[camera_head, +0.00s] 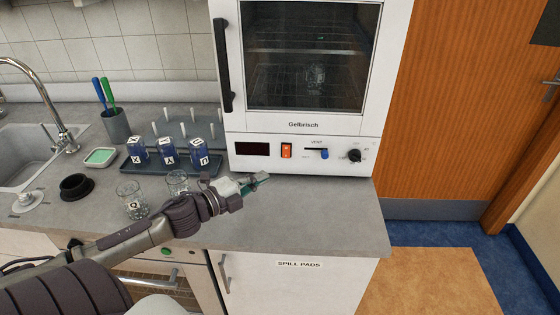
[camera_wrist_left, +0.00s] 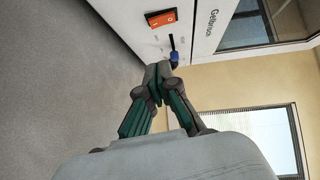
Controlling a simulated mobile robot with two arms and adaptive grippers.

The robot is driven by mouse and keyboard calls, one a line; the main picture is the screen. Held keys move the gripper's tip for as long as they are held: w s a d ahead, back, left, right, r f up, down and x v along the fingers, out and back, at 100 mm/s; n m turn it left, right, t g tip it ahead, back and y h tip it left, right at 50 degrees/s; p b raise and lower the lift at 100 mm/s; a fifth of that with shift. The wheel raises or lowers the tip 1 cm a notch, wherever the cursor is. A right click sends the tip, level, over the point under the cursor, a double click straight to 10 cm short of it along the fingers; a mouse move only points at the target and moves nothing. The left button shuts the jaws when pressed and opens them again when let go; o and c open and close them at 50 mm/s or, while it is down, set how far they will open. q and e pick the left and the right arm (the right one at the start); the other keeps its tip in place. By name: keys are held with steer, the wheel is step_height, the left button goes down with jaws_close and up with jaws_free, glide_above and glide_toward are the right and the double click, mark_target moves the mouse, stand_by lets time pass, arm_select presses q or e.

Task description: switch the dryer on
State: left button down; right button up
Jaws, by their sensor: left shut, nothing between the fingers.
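The dryer (camera_head: 236,148) is a white cabinet with a glass door, standing on the grey counter. Its front panel has a dark display (camera_head: 252,149), an orange-red rocker switch (camera_head: 286,151), a blue vent slider (camera_head: 323,154) and a black knob (camera_head: 354,155). The switch also shows in the left wrist view (camera_wrist_left: 161,18), with the vent slider knob (camera_wrist_left: 174,58) beside it. My left gripper (camera_head: 264,177) is shut and empty, in front of and below the switch, apart from the panel. In the left wrist view its fingertips (camera_wrist_left: 157,72) point toward the panel. My right gripper is not in view.
Glass beakers (camera_head: 131,201) and a black ring-shaped dish (camera_head: 75,187) stand left of my arm. Blue lettered containers (camera_head: 168,152) sit on a tray behind. A sink (camera_head: 22,160) is at far left. The counter right of my gripper is clear.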

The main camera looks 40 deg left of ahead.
arm_select(q)
steer(key=p, duration=0.1)
glide_toward(289, 157)
steer(key=w+d, duration=0.3)
steer(key=d, duration=0.1)
steer(key=shift+w+a+p, duration=0.35)
steer(key=shift+w+a, duration=0.35)
steer(key=shift+w, duration=0.2)
steer(key=shift+w+a+f, duration=0.2)
steer(key=shift+w+a, duration=0.25)
steer(key=shift+w, duration=0.2)
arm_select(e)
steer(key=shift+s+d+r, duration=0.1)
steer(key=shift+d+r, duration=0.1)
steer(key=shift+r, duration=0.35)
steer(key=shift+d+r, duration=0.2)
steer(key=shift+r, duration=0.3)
arm_select(q)
steer(key=shift+f+b, duration=0.2)
steer(key=shift+b, duration=0.1)
steer(key=shift+w+f+b, duration=0.15)
steer(key=shift+f+b, duration=0.1)
steer(key=shift+b, duration=0.45)
steer(key=shift+r+p, duration=0.4)
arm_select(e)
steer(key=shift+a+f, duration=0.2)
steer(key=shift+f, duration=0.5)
arm_select(q)
steer(key=shift+f, duration=0.1)
